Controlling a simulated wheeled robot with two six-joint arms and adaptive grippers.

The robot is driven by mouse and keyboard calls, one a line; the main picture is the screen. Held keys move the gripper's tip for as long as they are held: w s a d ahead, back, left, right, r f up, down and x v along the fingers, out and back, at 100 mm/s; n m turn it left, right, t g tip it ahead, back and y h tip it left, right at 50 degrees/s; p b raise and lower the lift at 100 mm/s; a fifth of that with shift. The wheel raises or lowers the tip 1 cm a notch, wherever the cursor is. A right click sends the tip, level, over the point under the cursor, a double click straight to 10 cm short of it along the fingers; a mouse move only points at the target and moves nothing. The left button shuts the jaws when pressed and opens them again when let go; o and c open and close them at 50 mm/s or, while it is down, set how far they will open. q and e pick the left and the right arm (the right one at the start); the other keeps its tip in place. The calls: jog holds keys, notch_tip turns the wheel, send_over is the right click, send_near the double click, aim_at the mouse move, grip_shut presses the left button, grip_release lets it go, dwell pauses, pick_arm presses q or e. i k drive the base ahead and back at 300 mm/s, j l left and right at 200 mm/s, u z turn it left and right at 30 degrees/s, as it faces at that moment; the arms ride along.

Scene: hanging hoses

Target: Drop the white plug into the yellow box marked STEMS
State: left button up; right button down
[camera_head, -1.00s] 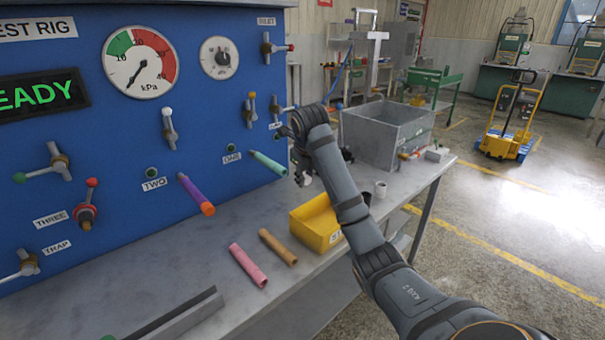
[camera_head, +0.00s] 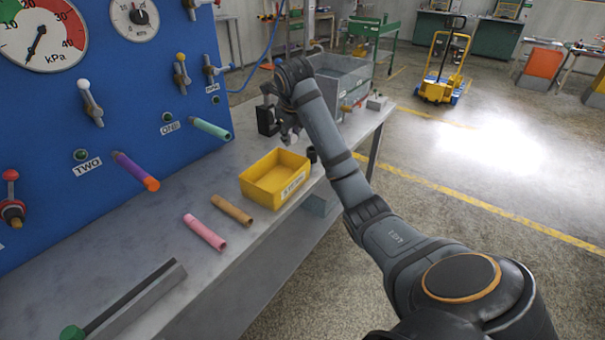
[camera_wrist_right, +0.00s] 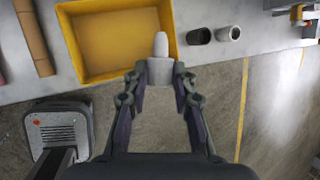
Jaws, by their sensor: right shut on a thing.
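My right gripper (camera_wrist_right: 160,76) is shut on the white plug (camera_wrist_right: 161,46), gripping its wider grey-white end while its rounded tip points away from the wrist. In the right wrist view the plug overlaps the right end of the yellow box (camera_wrist_right: 88,72); its height above the box cannot be told. In the head view the box (camera_head: 262,190) stands empty on the bench, its label partly readable on the front wall. My right gripper (camera_head: 288,134) is just behind and above the box's far right corner there; the plug is hard to make out. My left gripper is not in view.
A dark cup (camera_wrist_right: 199,36) and a grey cup (camera_wrist_right: 228,33) stand right of the box. An orange-tan tube (camera_head: 232,210) and a pink tube (camera_head: 205,232) lie left of it. A grey bin (camera_head: 345,75) stands behind.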

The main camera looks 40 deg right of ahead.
aim_at(289, 173)
jog(key=k+j+z, duration=0.1)
jog(key=z, duration=0.95)
